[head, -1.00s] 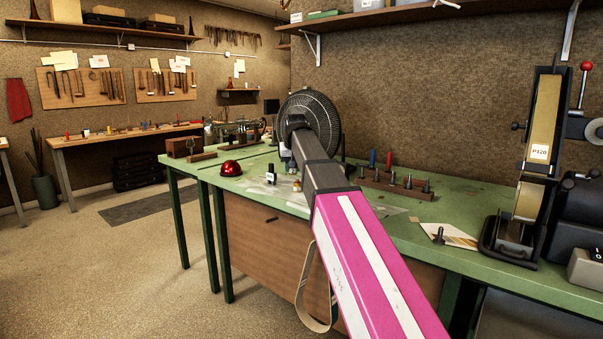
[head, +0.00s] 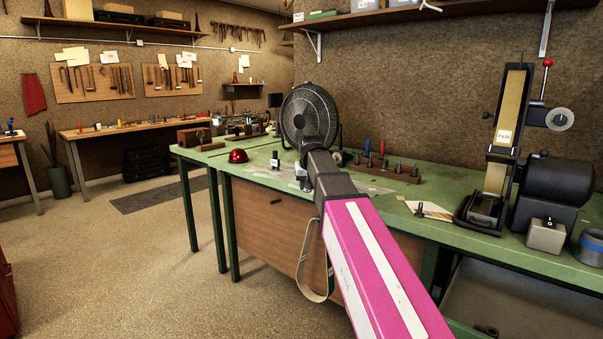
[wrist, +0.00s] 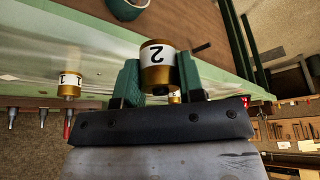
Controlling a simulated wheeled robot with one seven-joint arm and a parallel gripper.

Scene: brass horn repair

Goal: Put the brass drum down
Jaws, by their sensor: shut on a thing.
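The brass drum (wrist: 157,78), with a white band marked 2, is between the two green fingers of my gripper (wrist: 159,82) in the wrist view. My gripper is shut on it. In the head view my arm reaches over the green bench (head: 455,206), and its dark end hides the fingers and the held drum. A second brass drum (wrist: 70,82), marked 1, shows at the left of the wrist view, apart from my gripper. I cannot tell how high the held drum is above the bench.
A black fan (head: 308,112) stands behind my arm's end. A wooden tool rack (head: 388,171) is to the right, then a belt sander (head: 508,140). Bench surface between rack and sander is partly clear.

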